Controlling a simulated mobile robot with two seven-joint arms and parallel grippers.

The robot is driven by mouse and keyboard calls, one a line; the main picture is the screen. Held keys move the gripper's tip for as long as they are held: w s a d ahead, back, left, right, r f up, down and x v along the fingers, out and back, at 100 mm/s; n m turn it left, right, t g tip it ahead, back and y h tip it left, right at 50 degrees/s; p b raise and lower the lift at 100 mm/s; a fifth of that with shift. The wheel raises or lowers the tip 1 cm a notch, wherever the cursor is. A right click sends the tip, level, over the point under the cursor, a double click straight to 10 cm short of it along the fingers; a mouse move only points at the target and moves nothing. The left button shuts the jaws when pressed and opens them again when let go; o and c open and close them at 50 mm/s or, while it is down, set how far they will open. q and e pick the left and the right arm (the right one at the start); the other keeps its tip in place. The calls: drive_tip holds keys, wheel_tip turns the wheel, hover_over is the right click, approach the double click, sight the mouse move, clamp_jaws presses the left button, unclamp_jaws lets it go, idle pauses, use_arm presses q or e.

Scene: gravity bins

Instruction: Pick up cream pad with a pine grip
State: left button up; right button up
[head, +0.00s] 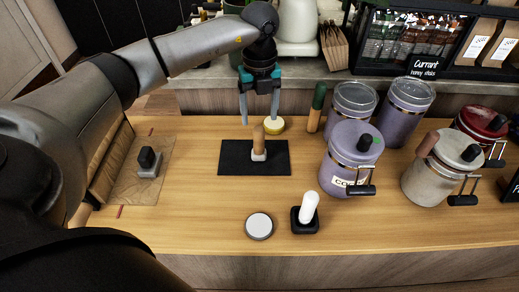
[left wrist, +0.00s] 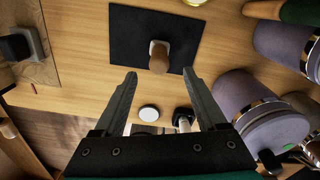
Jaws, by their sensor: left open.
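The cream pad with a pine grip (head: 259,146) looks like a stamp: a pale block base with an upright light-wood handle. It stands on a black mat (head: 228,163) in the middle of the counter. In the left wrist view the pad (left wrist: 159,57) is seen from above, just beyond the gap between the fingertips. My left gripper (head: 260,108) is open and empty, with its fingers pointing down above and behind the pad in the head view. In the left wrist view its two fingers (left wrist: 160,75) are spread apart, not touching it. My right gripper is not in view.
A black-gripped grey stamp (head: 149,163) is on a board at left. A white-gripped black stamp (head: 306,213) and round white disc (head: 259,226) are in front. A yellowish round piece (head: 274,125) and green-gripped stamp (head: 317,108) are behind. Lilac canisters (head: 351,158) crowd the right.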

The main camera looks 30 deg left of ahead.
sight(259, 128)
use_arm(q)
wheel_tip(259, 128, down, 2)
drive_tip(key=shift+f, duration=0.45)
wheel_tip(259, 128, down, 5)
drive_tip(key=shift+r+b, duration=0.1)
drive_tip(key=shift+b, duration=0.7)
drive_tip(key=shift+r, duration=0.1)
clamp_jaws()
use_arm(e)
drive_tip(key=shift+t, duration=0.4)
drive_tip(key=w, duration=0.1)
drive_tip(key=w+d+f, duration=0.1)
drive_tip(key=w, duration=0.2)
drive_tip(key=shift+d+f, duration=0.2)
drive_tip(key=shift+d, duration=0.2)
